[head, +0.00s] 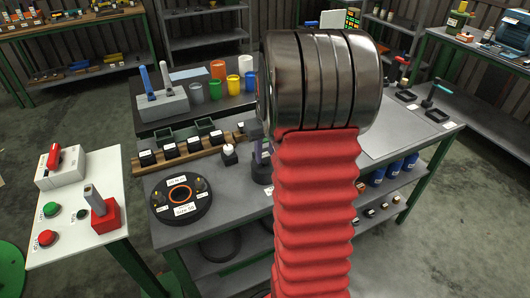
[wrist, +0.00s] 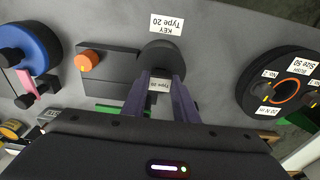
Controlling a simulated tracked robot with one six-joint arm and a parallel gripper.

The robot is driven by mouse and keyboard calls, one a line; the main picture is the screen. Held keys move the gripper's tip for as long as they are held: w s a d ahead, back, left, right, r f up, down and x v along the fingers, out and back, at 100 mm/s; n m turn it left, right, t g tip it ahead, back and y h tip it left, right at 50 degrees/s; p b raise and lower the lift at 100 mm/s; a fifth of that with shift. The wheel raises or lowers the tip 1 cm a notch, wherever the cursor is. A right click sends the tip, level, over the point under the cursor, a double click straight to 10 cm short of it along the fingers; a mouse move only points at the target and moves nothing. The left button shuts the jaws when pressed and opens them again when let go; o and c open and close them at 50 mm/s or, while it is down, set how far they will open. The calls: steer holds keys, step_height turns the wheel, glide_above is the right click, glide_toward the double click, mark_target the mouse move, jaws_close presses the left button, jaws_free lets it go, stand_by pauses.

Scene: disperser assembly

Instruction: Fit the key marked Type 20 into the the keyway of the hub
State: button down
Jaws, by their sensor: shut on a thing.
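The Type 20 key is largely hidden in my gripper (wrist: 162,76). A small "Type 20" tag (wrist: 160,84) shows between its purple fingers in the wrist view. The fingers are shut on the key at a dark round stand (wrist: 162,56), beside the table label "KEY Type 20" (wrist: 167,22). I cannot tell whether the key still touches the stand. The hub (head: 181,210) is a black disc with an orange ring, flat on the table left of the gripper in the head view; it is at the right of the wrist view (wrist: 262,75). I cannot make out its keyway.
A wooden rail (head: 147,169) with several labelled black blocks lies behind the hub. Cups, including a yellow one (head: 233,84), stand farther back. A grey block with an orange knob (wrist: 87,60) and a blue round part (wrist: 38,42) are left of the stand in the wrist view.

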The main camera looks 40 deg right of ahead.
steer(key=shift+f, duration=0.85)
steer(key=c, duration=1.3)
jaws_free()
steer(key=shift+c, duration=0.2)
steer(key=shift+a, duration=0.1)
step_height(320, 180, up, 14)
steer(key=s, duration=0.1)
steer(key=shift+s+a+f, duration=0.15)
steer(key=shift+s, duration=0.15)
steer(key=shift+w, duration=0.1)
